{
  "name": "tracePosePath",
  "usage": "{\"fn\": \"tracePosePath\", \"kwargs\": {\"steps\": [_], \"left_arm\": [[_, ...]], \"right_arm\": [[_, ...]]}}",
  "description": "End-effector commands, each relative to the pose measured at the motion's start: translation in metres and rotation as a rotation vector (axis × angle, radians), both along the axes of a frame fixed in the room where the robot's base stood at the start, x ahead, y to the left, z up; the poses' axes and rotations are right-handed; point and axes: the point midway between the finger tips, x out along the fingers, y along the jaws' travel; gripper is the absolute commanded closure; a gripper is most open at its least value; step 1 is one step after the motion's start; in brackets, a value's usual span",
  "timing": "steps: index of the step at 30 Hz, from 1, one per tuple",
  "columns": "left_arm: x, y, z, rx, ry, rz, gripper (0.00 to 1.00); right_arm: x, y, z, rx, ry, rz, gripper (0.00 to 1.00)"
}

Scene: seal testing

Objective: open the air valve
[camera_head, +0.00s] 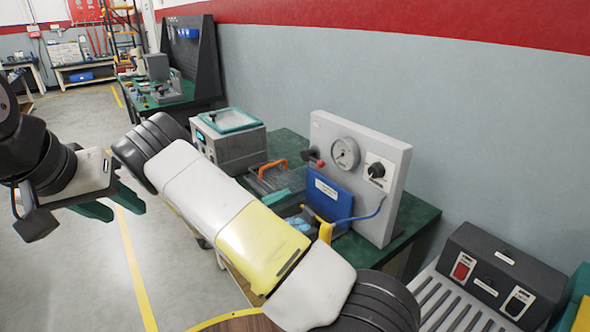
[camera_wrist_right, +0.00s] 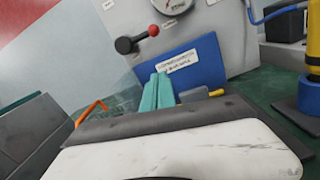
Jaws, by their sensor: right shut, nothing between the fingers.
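The grey test panel (camera_head: 385,215) stands on the green bench. It carries a round gauge (camera_head: 345,153), a lever with a red ball end (camera_head: 320,163) and a black rotary knob on a white plate (camera_head: 376,170). No readable label shows which one is the air valve. My left gripper (camera_head: 112,205) is open and empty over the floor, far left of the panel.
My right arm crosses the head view and hides part of the bench. A grey box with a teal lid (camera_head: 230,122) and an orange handle (camera_head: 272,168) lie left of the panel. A blue tube (camera_head: 365,215) runs from the panel's lower front. A black switch box (camera_head: 500,270) stands right.

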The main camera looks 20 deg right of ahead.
Motion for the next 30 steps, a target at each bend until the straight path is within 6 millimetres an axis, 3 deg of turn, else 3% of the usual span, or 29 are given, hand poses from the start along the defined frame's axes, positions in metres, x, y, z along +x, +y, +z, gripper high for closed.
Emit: {"fn": "tracePosePath", "kwargs": {"steps": [5, 10, 23, 30], "left_arm": [[0.0, 0.0, 0.0, 0.0, 0.0, 0.0, 0.6], [0.0, 0.0, 0.0, 0.0, 0.0, 0.0, 0.6], [0.0, 0.0, 0.0, 0.0, 0.0, 0.0, 0.6], [0.0, 0.0, 0.0, 0.0, 0.0, 0.0, 0.6]], "right_arm": [[0.0, -0.001, 0.0, 0.001, 0.0, -0.002, 1.0], [0.005, -0.016, 0.001, 0.002, 0.0, -0.003, 1.0], [0.032, -0.099, 0.006, 0.002, -0.001, -0.005, 1.0], [0.028, -0.103, 0.038, 0.003, -0.002, -0.001, 1.0]]}}
